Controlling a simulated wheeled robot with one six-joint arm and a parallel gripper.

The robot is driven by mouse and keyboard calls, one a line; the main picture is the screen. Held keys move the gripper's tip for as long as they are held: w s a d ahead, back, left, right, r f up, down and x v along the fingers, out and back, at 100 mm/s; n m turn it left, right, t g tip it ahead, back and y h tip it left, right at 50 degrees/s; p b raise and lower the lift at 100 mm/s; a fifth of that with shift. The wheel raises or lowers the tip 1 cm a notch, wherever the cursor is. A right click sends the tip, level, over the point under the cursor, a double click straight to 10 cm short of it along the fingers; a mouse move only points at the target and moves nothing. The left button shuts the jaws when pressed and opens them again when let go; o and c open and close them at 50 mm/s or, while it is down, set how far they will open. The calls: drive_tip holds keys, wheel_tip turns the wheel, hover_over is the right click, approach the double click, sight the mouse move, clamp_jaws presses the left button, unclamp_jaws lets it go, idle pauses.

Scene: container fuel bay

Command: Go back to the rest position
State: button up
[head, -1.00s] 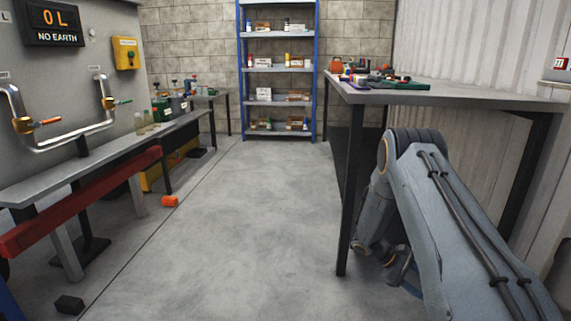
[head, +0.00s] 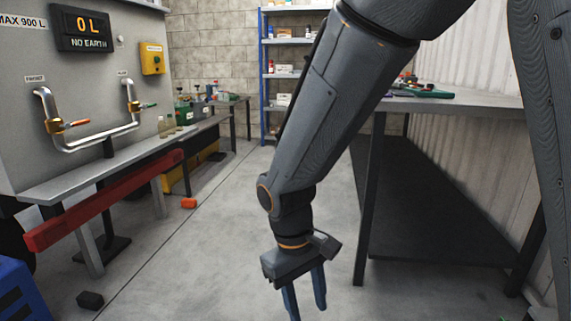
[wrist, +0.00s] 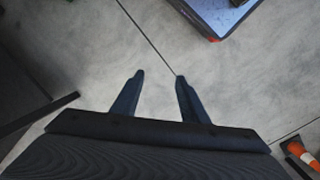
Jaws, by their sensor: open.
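My gripper (head: 306,303) hangs fingers-down over the grey floor in front of me in the head view, with nothing between its two dark blue fingers. In the wrist view my gripper (wrist: 157,78) is open, the fingers parallel and well apart above bare floor. My arm crosses the middle of the head view and hides part of the blue shelf rack and the workbench.
The workbench (head: 460,101) stands at the right, its leg close to my gripper. A metal ledge (head: 90,167) with a red bar (head: 105,200) runs along the left. An orange object (head: 188,203) and a dark block (head: 90,300) lie on the floor. A traffic cone (wrist: 300,155) shows in the wrist view.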

drive_tip(key=s+a+r+y, duration=0.1)
drive_tip(key=s+a+r, duration=0.15)
drive_tip(key=s, duration=0.35)
drive_tip(key=s+a+r+y, duration=0.1)
drive_tip(key=s+a+y, duration=0.15)
drive_tip(key=s, duration=0.45)
drive_tip(key=d+r+m+h+p, duration=0.1)
drive_tip(key=d+r+m+p, duration=0.2)
drive_tip(key=d+r+p, duration=0.7)
drive_tip(key=d+r+m+p, duration=0.3)
drive_tip(key=d+r+p, duration=0.7)
drive_tip(key=r+p, duration=0.6)
drive_tip(key=p, duration=0.4)
drive_tip(key=shift+w+r+m+t+h, duration=0.15)
drive_tip(key=shift+r+m+t+h, duration=0.15)
drive_tip(key=shift+r+m+h, duration=0.1)
